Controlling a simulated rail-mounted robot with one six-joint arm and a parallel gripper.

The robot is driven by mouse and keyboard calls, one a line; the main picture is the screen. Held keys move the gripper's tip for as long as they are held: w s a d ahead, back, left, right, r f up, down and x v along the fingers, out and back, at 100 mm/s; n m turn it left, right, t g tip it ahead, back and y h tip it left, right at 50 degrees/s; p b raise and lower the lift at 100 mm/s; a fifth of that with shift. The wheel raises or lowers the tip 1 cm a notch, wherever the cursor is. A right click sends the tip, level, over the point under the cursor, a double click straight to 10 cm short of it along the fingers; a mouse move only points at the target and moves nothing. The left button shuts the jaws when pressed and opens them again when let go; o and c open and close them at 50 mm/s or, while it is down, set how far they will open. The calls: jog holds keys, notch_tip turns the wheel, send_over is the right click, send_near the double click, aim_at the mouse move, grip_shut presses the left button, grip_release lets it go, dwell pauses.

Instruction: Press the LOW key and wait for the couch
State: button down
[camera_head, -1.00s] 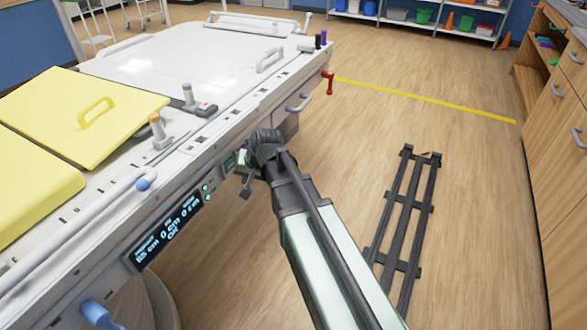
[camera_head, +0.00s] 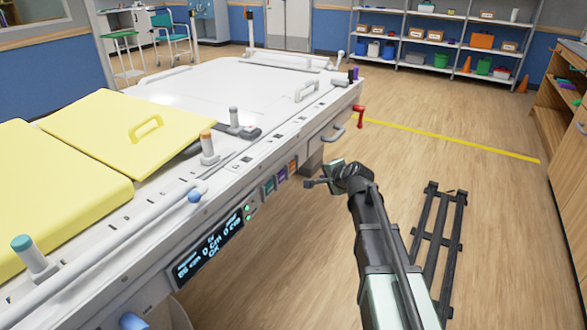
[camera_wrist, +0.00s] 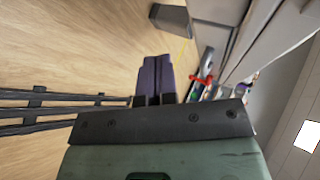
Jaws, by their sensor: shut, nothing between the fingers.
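The couch (camera_head: 225,90) is a long white table with a label strip and fittings along its near side. Its dark display (camera_head: 208,250) is lit; I make out 0 cm values and OK, but the first number is unclear. Right of the display sit two green lights (camera_head: 247,214) and a row of small coloured keys (camera_head: 281,178). Their lettering is too small to read, so I cannot tell which is LOW. My gripper (camera_head: 312,183) is shut and empty, in front of the couch side, just right of the keys and apparently clear of them. Its closed fingers show in the wrist view (camera_wrist: 155,78).
Yellow pads (camera_head: 125,130) lie on the couch. A red crank handle (camera_head: 359,115) and a grey handle (camera_head: 333,134) stick out at its far right end. A dark rack-like frame (camera_head: 438,240) lies on the floor at right. Floor towards the shelves (camera_head: 430,45) is open.

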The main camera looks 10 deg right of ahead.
aim_at(292, 167)
jog(key=w+a, duration=0.1)
jog(key=a, duration=0.1)
jog(key=w+a, duration=0.3)
jog(key=a, duration=0.1)
jog(key=shift+w, duration=0.35)
jog(key=shift+a, duration=0.1)
dwell(1.6)
jog(key=shift+w+a, duration=0.3)
